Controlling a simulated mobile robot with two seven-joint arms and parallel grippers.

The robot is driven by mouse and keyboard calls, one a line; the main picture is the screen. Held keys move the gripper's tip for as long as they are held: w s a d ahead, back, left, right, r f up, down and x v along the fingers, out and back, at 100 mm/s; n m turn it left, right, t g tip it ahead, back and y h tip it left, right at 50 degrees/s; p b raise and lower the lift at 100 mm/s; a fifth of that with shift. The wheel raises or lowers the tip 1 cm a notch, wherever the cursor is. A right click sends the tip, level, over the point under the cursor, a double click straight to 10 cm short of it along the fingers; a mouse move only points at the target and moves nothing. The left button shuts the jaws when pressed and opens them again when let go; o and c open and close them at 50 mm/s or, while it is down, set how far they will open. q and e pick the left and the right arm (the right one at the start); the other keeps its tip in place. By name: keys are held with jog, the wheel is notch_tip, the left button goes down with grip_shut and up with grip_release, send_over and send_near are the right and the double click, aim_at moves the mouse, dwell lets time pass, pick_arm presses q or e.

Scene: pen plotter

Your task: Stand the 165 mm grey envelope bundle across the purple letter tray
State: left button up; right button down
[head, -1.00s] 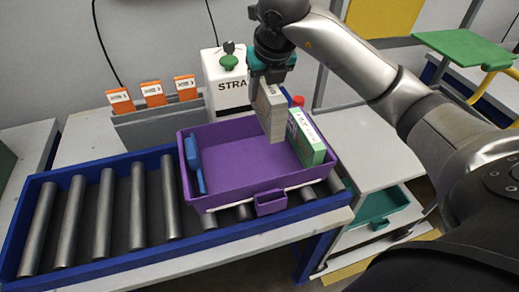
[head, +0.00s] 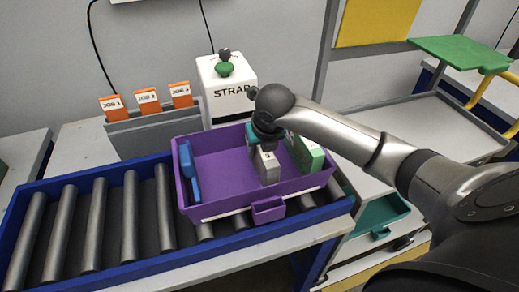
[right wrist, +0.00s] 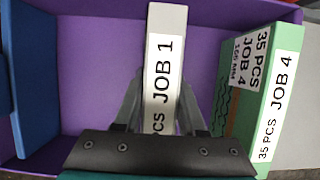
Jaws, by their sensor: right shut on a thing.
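The purple letter tray (head: 228,209) sits on the roller conveyor. My right gripper (head: 263,147) is down inside the tray, shut on the grey envelope bundle (head: 267,166). In the right wrist view the gripper (right wrist: 158,112) has a finger on each side of the bundle (right wrist: 164,60), whose white label reads JOB 1. The bundle is upright in the tray's right half, left of a green bundle (head: 308,152) marked JOB 4 (right wrist: 252,95). Whether its lower edge touches the tray floor is hidden. My left gripper is not in view.
A blue divider (head: 189,171) stands at the tray's left side, with bare floor between it and the grey bundle. A white STRAP box (head: 227,92) and a grey holder (head: 153,130) with orange cards stand behind. The blue-framed roller conveyor (head: 95,225) extends left.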

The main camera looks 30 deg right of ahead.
jog(key=shift+r, duration=0.1)
jog(key=shift+c, duration=2.4)
grip_release()
jog(key=shift+r, duration=0.3)
jog(key=p+v, duration=0.2)
jog(key=v, duration=0.9)
jog(key=shift+s+r, duration=0.2)
